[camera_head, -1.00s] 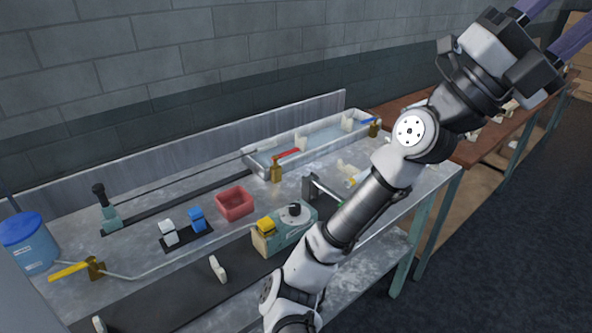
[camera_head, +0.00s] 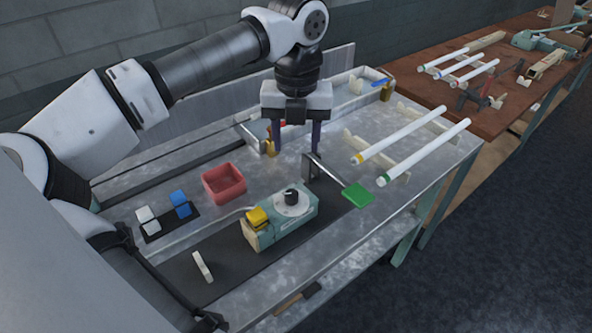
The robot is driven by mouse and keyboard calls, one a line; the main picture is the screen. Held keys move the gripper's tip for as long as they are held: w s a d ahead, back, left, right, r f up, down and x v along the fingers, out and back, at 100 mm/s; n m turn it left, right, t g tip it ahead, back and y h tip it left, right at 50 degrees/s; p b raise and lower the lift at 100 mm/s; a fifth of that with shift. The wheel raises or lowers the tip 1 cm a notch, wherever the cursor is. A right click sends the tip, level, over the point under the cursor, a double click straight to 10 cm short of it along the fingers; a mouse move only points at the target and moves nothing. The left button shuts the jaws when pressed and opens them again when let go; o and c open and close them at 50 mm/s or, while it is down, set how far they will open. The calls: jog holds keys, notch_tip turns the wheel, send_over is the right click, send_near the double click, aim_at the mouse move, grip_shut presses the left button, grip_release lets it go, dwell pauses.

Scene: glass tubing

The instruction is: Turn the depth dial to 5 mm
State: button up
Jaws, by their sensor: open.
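The depth dial is a round pale disc (camera_head: 292,206) with a black knob (camera_head: 291,196) on top of a green box (camera_head: 285,227). A yellow block (camera_head: 257,217) sits at the box's left end. The dial's markings are too small to read. My gripper (camera_head: 296,142) points down with its two dark purple fingers apart and empty. In the picture it is above and behind the dial, clear of it, near a grey upright bracket.
The grey bracket (camera_head: 308,167) has a rod ending in a green pad (camera_head: 357,195), right of the dial. A red bin (camera_head: 224,183) and blue and white blocks (camera_head: 180,203) lie left. White tubes (camera_head: 424,152) rest on supports at right. A hammer (camera_head: 298,298) lies at the front.

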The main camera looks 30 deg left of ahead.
aim_at(291, 193)
jog(key=f+b, duration=0.2)
jog(key=f, duration=0.2)
jog(key=f+b, duration=0.2)
jog(key=f, duration=0.3)
jog(key=f+b, duration=0.3)
jog(key=f, duration=0.1)
jog(key=shift+s+a+f, duration=0.25)
jog(key=shift+a+f, duration=0.1)
jog(key=shift+a, duration=0.05)
jog(key=c, duration=1)
jog(key=shift+o, duration=0.2)
